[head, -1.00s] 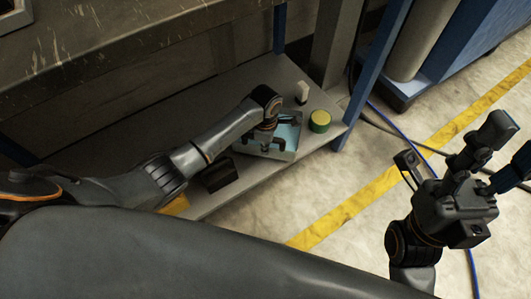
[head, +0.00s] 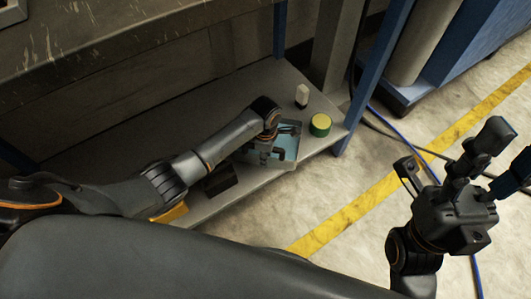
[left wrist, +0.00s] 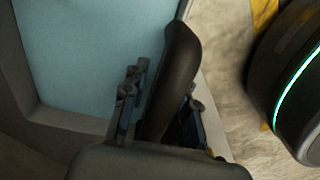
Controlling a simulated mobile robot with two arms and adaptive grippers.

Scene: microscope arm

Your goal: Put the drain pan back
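The drain pan, a grey tray (head: 297,165) with a light blue inside, is on the low shelf near its front right end. My left gripper (head: 268,156) reaches down over it from the left and covers part of it. In the left wrist view the pan's blue inside (left wrist: 85,60) fills the left. A dark finger-like shape (left wrist: 175,80) stands over the rim there; the contact with the rim is hidden. I cannot tell whether the left gripper is closed on the rim. My right gripper (head: 490,160) is raised over the floor at the right, fingers apart and empty.
A round green-and-yellow can (head: 320,125) stands just right of the pan, and a small white bottle (head: 302,94) behind it. A dark block (head: 220,181) lies left of the pan. A blue post (head: 372,80) bounds the shelf at the right.

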